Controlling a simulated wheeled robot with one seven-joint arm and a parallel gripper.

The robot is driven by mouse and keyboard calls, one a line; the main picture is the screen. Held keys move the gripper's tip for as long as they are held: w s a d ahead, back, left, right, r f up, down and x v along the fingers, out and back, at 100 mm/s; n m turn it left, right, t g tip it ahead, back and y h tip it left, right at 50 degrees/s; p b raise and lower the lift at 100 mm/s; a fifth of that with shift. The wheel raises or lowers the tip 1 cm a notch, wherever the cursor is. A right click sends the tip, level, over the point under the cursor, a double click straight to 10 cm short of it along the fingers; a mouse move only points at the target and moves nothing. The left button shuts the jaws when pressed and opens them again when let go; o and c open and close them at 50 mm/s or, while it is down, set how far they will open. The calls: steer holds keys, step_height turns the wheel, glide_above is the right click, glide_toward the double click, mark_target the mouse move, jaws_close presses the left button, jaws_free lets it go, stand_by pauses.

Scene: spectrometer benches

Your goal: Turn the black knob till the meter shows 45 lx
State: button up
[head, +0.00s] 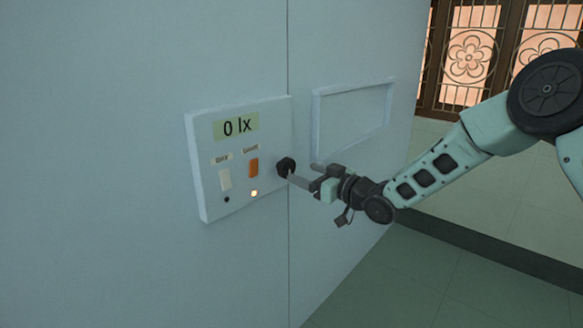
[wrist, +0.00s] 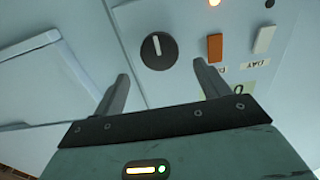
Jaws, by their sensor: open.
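The black knob (head: 286,166) sits at the right edge of a pale control panel (head: 205,200) on the wall. In the wrist view the round knob (wrist: 158,52) shows a white line pointing to the top of the picture. The meter (head: 236,126) at the panel's top reads 0 lx; only a corner of it shows in the wrist view. My gripper (head: 302,171) is open, its fingers pointing at the wall by the knob. In the wrist view the knob lies just beyond and between the fingertips (wrist: 161,74), with nothing between the fingers. I cannot tell whether they touch the knob.
A white switch (head: 225,179) and an orange switch (head: 254,168) are left of the knob, with small labels above. A lamp (head: 254,194) glows below the orange switch. An empty raised frame (head: 318,125) is on the wall to the right. The floor (head: 400,270) is clear.

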mark_target(289, 167)
steer(key=x, duration=0.6)
steer(key=c, duration=1)
